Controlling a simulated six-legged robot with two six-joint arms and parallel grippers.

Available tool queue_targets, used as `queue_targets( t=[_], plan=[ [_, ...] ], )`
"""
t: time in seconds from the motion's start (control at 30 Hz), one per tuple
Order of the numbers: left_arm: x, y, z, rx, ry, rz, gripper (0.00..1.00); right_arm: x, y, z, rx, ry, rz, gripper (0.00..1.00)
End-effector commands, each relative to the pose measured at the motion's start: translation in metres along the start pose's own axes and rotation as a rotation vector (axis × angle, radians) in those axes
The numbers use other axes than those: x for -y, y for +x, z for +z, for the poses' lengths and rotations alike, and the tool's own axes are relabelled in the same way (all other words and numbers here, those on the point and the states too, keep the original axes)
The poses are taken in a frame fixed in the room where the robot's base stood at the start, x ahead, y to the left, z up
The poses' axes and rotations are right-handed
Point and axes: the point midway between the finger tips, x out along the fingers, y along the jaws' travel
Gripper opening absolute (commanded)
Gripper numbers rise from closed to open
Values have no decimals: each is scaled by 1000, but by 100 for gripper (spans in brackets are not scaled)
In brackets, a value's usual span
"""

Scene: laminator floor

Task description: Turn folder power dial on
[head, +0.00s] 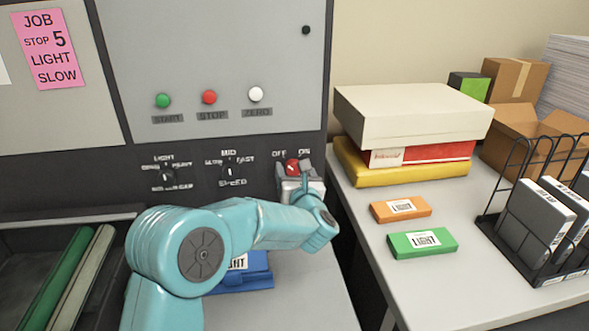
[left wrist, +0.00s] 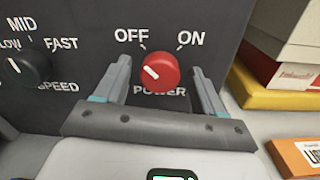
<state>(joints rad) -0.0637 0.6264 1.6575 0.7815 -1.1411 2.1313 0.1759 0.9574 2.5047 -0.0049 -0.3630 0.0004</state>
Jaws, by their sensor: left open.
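The red power dial (head: 292,166) is on the dark panel, below the OFF and ON labels. In the left wrist view the dial (left wrist: 162,70) shows a white mark on its left part, slanting up-left toward the OFF side. My left gripper (head: 296,178) is in front of the panel at the dial. In the left wrist view its open fingers (left wrist: 160,76) stand on either side of the dial, with a visible gap at each side. I cannot tell how deep the fingertips reach. My right gripper is not in view.
A black speed dial (head: 228,172) and another black dial (head: 167,177) are left of the power dial. Green, red and white buttons are above. On the right table (head: 365,225) are an orange box (head: 400,208), a green box (head: 422,243), stacked boxes and a wire rack.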

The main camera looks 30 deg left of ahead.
Motion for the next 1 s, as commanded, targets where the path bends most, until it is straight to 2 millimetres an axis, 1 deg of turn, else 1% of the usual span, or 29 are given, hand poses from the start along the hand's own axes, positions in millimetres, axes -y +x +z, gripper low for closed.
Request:
queue_targets(
  t=[0.2,0.27,0.3,0.37,0.4,0.67,0.87,1.0],
  plan=[
    [0,0,0,0,0,0,69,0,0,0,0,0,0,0],
    [0,0,0,0,0,0,50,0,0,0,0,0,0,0],
    [0,0,0,0,0,0,37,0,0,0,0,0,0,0],
    [0,0,0,0,0,1,17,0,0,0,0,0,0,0],
    [0,0,0,0,0,1,13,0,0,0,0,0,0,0],
    [0,0,-1,2,18,1,14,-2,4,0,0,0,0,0],
    [0,0,-3,6,103,3,14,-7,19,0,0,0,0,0],
    [0,0,-5,11,208,4,14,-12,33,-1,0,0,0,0]
  ],
)
